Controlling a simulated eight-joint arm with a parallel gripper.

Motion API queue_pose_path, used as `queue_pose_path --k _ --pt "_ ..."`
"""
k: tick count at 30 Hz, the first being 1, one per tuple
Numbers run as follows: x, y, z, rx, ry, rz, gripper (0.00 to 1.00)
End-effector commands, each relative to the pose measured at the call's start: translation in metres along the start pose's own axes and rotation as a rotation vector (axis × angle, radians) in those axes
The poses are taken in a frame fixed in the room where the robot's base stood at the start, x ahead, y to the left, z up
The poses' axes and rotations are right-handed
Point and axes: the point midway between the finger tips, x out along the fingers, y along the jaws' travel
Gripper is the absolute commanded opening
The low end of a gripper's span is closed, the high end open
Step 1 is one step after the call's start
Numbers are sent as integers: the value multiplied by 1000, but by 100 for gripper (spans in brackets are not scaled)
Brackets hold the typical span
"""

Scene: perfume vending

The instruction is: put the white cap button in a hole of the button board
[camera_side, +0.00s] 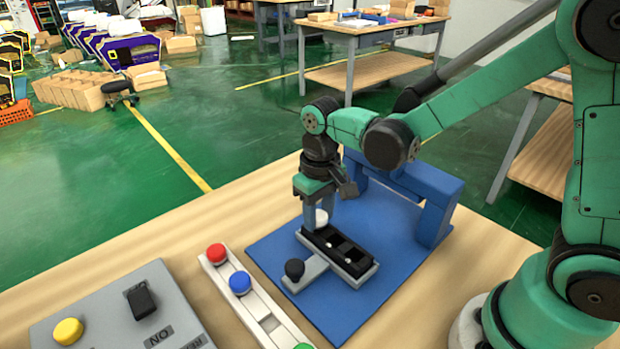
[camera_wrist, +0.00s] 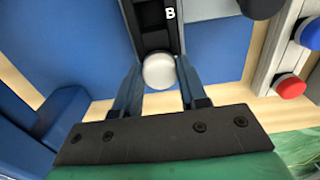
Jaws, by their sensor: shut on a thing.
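The white cap button (camera_side: 321,218) is a round white cap between the fingers of my gripper (camera_side: 320,208), at the far end of a long black-topped grey board (camera_side: 372,273). The wrist view shows the white cap (camera_wrist: 159,71) between the two blue fingers of my gripper (camera_wrist: 159,75), which are shut on it. The black board (camera_wrist: 173,42) runs away from the cap there, with dark recesses and a white letter B. The cap hides the near end of the board, so I cannot tell whether it touches it.
A black knob (camera_side: 294,269) stands on the board's grey side arm. A pale strip (camera_side: 222,268) holds red (camera_side: 217,253), blue (camera_side: 240,282) and green buttons. A grey control box (camera_side: 110,315) is front left. A blue bracket (camera_side: 436,215) stands behind the board on a blue mat (camera_side: 272,247).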

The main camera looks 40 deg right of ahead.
Motion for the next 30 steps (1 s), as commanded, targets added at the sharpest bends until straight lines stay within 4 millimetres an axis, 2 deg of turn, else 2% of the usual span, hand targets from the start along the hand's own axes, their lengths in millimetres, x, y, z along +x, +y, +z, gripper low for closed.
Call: queue_pose_path --k 24,30 --pt "-44 0 0 0 0 0 0" --pt "-49 0 0 0 0 0 0"
